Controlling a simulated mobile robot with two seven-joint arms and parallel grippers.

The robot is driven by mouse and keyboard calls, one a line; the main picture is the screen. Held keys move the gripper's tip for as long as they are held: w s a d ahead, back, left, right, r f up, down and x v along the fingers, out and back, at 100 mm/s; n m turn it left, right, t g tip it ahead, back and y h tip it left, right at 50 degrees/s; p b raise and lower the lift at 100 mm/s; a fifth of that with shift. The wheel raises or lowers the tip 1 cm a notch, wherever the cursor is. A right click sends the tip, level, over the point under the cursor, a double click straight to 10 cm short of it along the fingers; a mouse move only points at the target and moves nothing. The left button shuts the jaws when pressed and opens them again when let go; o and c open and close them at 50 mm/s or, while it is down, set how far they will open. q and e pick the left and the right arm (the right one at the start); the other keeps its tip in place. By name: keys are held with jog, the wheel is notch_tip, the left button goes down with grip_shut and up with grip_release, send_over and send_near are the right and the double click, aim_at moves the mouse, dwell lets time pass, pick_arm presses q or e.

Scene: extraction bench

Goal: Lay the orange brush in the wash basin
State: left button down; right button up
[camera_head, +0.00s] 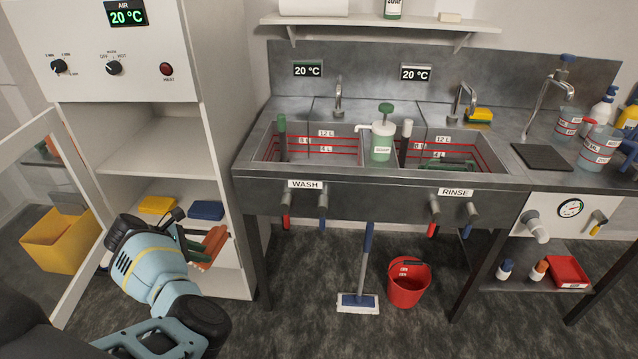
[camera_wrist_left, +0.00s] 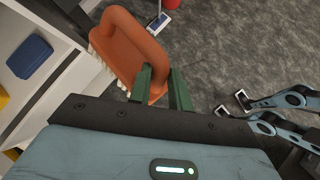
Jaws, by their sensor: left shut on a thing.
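The orange brush (camera_head: 213,243) is held in my left gripper (camera_head: 190,247), low in front of the white cabinet and left of the sink. In the left wrist view, the brush (camera_wrist_left: 120,40) shows its orange loop handle and pale bristles. The green fingers (camera_wrist_left: 163,90) are shut on its near end. The wash basin (camera_head: 345,158) is the left basin of the steel sink, up and to the right of the gripper, with red level lines inside.
A green-handled tool (camera_head: 281,138) stands in the wash basin. A soap pump bottle (camera_head: 382,140) stands between the basins. The rinse basin (camera_head: 490,158) is on the right. A mop (camera_head: 365,260) and red bucket (camera_head: 408,285) stand below. An open cabinet door (camera_head: 75,225) is on the left.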

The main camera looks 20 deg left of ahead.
pick_arm(q)
jog(key=w+d+r+h, duration=0.2)
jog(key=w+d+r, duration=0.2)
jog(key=d, duration=0.6)
jog(key=w+d+r+m+g+h, duration=0.1)
jog(key=w+d+r+h, duration=0.2)
jog(key=d, duration=0.6)
jog(key=w+d+r+h, duration=0.3)
jog(key=w+d+r, duration=0.2)
jog(key=d, duration=0.5)
jog(key=shift+d+r+g+p, duration=0.15)
jog(key=shift+d+g+p, duration=0.15)
jog(key=shift+d+p, duration=0.05)
